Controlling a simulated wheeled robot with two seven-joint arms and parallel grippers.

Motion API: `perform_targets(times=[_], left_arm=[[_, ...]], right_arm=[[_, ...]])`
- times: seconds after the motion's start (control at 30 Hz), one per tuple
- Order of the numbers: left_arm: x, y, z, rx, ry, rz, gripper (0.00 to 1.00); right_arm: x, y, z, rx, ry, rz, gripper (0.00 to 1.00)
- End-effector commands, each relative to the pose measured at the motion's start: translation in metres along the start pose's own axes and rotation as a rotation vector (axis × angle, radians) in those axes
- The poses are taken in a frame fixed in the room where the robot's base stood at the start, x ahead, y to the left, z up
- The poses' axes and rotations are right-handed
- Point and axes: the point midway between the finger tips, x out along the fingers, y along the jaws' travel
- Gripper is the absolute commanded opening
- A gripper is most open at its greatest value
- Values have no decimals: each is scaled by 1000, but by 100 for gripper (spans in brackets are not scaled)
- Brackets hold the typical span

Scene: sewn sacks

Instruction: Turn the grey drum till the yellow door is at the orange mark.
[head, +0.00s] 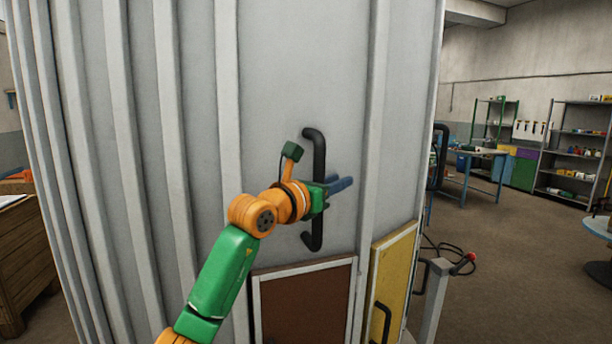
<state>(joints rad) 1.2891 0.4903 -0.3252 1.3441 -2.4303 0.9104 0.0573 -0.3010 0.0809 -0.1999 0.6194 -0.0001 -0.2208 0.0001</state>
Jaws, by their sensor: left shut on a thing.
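The grey drum (285,70) with vertical ribs fills the left and middle of the head view. A black upright bar handle (317,157) is fixed to its wall. My left gripper (338,186) is shut on this handle at about mid-height, with its blue fingers across the bar. The yellow door (396,275) is low on the drum, right of the handle, and has its own black handle (381,322). A brown door (306,305) is to its left. I cannot make out the orange mark. My right gripper is not in view.
A grey post (436,300) with a red-tipped lever (464,262) stands close by the drum's right side. Another black handle (440,155) shows at the drum's right edge. A wooden crate (30,260) is at the left. Open floor (520,270) lies to the right.

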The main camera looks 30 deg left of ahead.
Motion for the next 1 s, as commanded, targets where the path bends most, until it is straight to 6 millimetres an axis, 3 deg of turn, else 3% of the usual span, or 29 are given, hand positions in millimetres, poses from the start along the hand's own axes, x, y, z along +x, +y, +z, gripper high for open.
perform_targets(times=[0.03, 0.17, 0.67, 1.0], left_arm=[[8, -9, 0, -7, 14, -16, 0], [16, -14, -2, -9, 11, -17, 0], [63, -38, -1, 3, 10, -16, 0], [68, -40, -10, 9, 16, -13, 0]], right_arm=[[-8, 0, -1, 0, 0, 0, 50], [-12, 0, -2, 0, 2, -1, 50], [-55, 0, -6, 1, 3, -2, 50], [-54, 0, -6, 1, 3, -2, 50]])
